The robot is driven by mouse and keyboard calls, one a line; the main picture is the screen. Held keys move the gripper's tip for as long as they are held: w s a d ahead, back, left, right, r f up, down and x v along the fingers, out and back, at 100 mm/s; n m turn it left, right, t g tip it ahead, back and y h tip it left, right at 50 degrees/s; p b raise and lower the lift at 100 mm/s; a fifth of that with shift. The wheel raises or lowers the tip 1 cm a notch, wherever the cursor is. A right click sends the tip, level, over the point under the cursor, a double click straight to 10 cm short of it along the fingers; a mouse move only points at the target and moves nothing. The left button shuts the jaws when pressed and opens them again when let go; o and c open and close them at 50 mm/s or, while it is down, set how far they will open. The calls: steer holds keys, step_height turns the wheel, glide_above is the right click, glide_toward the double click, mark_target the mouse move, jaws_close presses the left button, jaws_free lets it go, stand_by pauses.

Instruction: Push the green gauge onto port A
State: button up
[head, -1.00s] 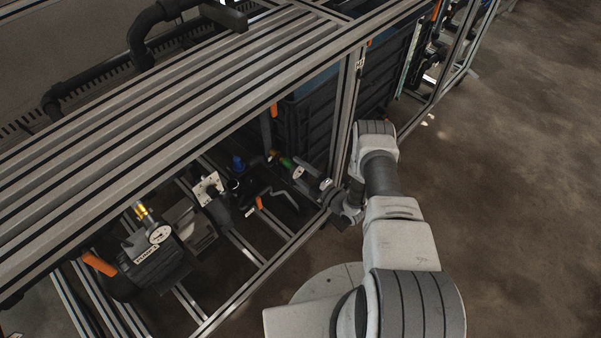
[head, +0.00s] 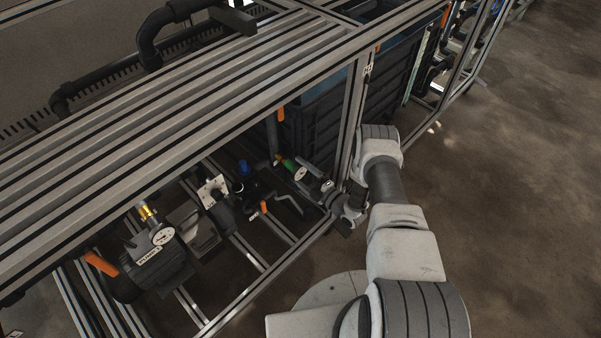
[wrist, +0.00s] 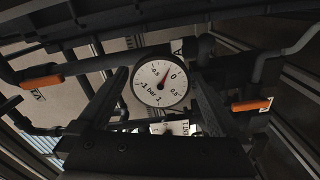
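The green gauge has a round white dial (wrist: 160,82) with a red needle and bar markings, facing the wrist camera. In the head view, its dial (head: 300,174) and green fitting (head: 287,164) show inside the frame, low by the dark crate. My gripper (head: 314,183) reaches in through the side of the frame. In the wrist view, the fingers (wrist: 158,100) lie on both sides of the gauge and appear closed on it. A label with the letter A (wrist: 177,46) shows just behind the dial's top. The port and the fitting's end are hidden behind the gauge there.
Orange-handled valves (wrist: 42,82) (wrist: 252,104) flank the gauge on dark pipes. A blue-capped part (head: 243,168) and a pump with its own gauge (head: 163,236) stand to the left. A frame post (head: 350,125) and dark crate (head: 325,115) are close to my arm. Open floor lies right.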

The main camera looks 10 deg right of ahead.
steer(key=p+v, duration=0.1)
steer(key=v, duration=0.6)
steer(key=shift+p, duration=0.35)
steer(key=shift+s+d, duration=0.1)
